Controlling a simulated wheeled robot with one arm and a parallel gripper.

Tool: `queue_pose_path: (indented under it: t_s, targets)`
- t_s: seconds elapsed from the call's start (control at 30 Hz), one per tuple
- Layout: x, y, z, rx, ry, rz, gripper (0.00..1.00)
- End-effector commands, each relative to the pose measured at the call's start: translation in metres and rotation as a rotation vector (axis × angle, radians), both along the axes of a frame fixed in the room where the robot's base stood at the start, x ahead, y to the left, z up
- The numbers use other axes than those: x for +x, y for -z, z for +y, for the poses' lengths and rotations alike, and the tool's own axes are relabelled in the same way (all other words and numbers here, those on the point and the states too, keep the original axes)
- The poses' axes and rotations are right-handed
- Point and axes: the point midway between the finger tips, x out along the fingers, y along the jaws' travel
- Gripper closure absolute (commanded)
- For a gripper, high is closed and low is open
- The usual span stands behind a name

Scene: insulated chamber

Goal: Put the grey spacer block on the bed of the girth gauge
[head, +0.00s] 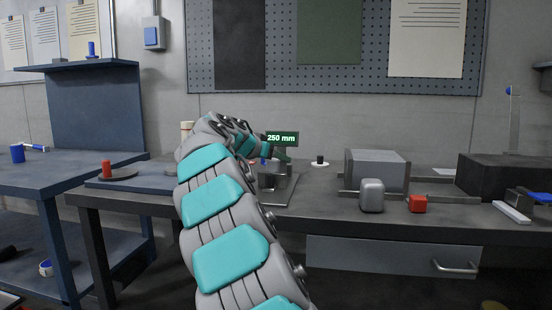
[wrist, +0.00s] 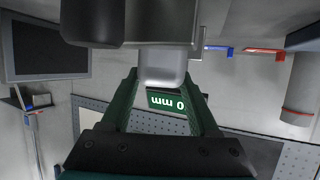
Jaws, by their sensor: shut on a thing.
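The grey spacer block (wrist: 162,66) is between the fingertips of my gripper (wrist: 166,82) in the wrist view, and the fingers press on its two sides. The girth gauge (head: 275,180) stands on the bench in the middle of the head view, a grey metal frame on a flat base. Its display (head: 282,138) reads 250 mm. My gripper (head: 282,156) is at the gauge, just below the display, partly hidden by my arm. The held block is hard to make out in the head view, so I cannot tell whether it touches the bed.
A rounded grey block (head: 372,196) and a red block (head: 417,204) stand on the bench right of the gauge. Behind them are a large grey box (head: 376,171) and a black box (head: 503,177). A red piece (head: 106,169) stands on a round plate at left.

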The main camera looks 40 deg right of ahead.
Motion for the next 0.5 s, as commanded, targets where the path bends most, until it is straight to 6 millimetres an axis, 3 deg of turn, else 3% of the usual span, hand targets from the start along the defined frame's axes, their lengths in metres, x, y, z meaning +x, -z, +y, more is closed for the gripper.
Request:
queue_pose_path:
  t_s: [0.27, 0.3, 0.5]
  targets:
    - [0.0, 0.0055, 0.0001, -0.001, 0.0, 0.0, 1.0]
    - [0.0, 0.0043, 0.0001, -0.001, 0.0, 0.0, 0.34]
    - [0.0, 0.0044, 0.0001, 0.0, 0.0, 0.0, 0.12]
